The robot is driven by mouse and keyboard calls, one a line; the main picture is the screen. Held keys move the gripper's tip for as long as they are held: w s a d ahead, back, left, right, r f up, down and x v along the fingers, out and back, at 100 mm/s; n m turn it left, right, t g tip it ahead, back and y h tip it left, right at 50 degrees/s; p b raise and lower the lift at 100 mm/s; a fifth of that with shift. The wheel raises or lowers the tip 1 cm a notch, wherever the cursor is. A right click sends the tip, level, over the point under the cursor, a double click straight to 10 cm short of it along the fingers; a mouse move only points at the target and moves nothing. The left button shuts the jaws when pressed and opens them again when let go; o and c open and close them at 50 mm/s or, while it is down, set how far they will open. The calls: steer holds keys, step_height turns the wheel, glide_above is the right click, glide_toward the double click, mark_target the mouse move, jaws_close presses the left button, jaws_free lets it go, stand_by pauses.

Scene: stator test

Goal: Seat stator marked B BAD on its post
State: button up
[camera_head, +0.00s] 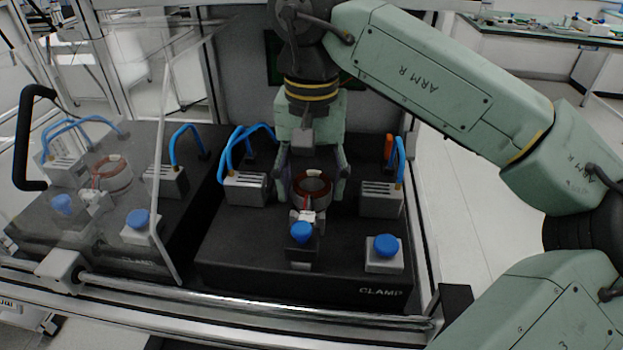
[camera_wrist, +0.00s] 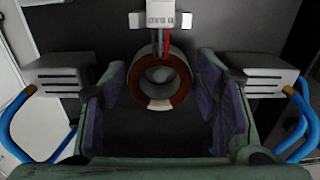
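A copper-and-grey stator ring (camera_head: 312,186) sits on the right-hand test station and also shows in the wrist view (camera_wrist: 181,84). It carries a pale label (camera_wrist: 159,104) that I cannot read. My gripper (camera_head: 313,182) is down around it, one finger on each side, with small gaps visible between fingers and ring. In the wrist view my fingers (camera_wrist: 160,100) are spread. The post under the ring is hidden. A second stator (camera_head: 112,176) sits on the left-hand station, behind a clear panel; its marking is too small to read.
Grey blocks with blue hoses stand left (camera_head: 246,188) and right (camera_head: 381,199) of the ring. A white connector (camera_wrist: 160,20) with red and dark leads is in front. Blue buttons (camera_head: 386,245) stand on the black CLAMP base (camera_head: 340,275). A clear panel (camera_head: 175,150) covers the left station.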

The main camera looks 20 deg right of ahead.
steer(key=o, duration=0.4)
steer(key=shift+c, duration=0.2)
step_height(320, 180, up, 8)
steer(key=shift+f, duration=0.2)
steer(key=shift+s+f, duration=0.1)
stand_by(0.9)
